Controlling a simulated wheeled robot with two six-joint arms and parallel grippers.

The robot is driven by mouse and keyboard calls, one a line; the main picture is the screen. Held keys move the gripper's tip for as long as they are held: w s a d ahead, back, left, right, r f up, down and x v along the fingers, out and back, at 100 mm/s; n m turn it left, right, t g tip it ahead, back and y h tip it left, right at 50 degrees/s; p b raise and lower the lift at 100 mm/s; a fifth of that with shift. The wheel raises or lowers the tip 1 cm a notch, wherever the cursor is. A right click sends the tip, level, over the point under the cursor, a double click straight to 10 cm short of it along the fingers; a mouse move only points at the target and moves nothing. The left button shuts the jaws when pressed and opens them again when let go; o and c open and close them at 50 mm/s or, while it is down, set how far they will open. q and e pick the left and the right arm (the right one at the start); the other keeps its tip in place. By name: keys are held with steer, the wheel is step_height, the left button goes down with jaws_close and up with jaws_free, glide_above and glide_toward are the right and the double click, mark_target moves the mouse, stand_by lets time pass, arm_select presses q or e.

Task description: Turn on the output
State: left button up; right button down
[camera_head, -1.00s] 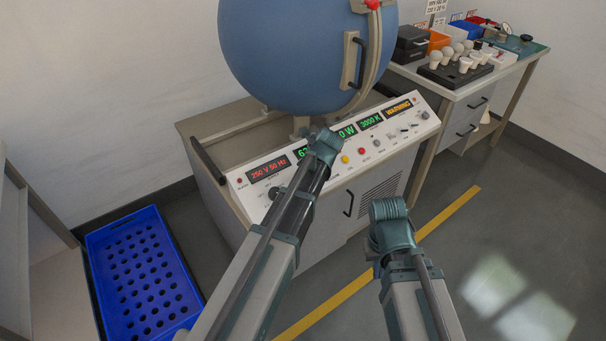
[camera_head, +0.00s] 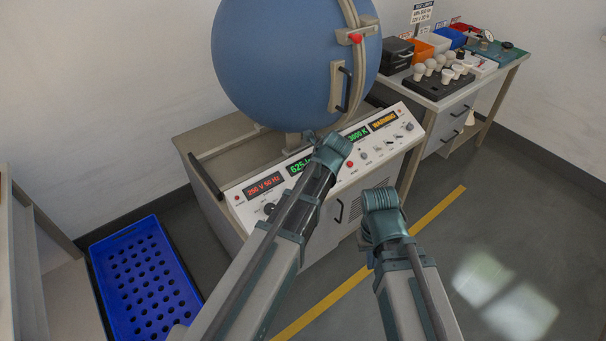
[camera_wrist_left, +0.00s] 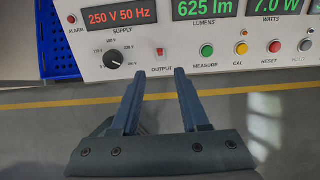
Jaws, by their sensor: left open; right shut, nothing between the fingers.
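The output switch (camera_wrist_left: 160,51) is a small red and white switch above the label OUTPUT on the sloping panel (camera_wrist_left: 225,70). In the left wrist view my left gripper (camera_wrist_left: 160,72) is open and empty. Its two fingertips point at the panel just below the switch, one on each side of the label; I cannot tell whether they touch the panel. In the head view my left arm covers the middle of the panel and hides the switch. My right gripper (camera_head: 381,203) is shut and empty, in front of the cabinet; its fingers are hard to make out.
The supply knob (camera_wrist_left: 113,59) is left of the switch; the green measure button (camera_wrist_left: 207,50) is right. The displays are lit. A blue sphere (camera_head: 275,65) stands above the panel. A blue crate (camera_head: 145,285) lies on the floor. A side bench (camera_head: 455,98) holds bulbs.

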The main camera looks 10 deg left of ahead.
arm_select(q)
steer(key=shift+s+d+r+p, duration=0.25)
steer(key=shift+r+p, duration=0.05)
steer(key=shift+r, duration=0.25)
steer(key=s+d+n+g+h+p, duration=0.1)
steer(key=s+d+n, duration=0.2)
steer(key=s+n, duration=0.4)
steer(key=s+d+r+n+g+h+p, duration=0.1)
steer(key=s+d+n, duration=0.2)
steer(key=s+n, duration=0.4)
steer(key=s+d+n+g+h+p, duration=0.1)
steer(key=s+d+n+p, duration=0.1)
steer(key=s+n, duration=0.5)
steer(key=shift+s+d+r+n+g, duration=0.15)
steer(key=shift+d+n+g, duration=0.25)
steer(key=shift+d, duration=0.45)
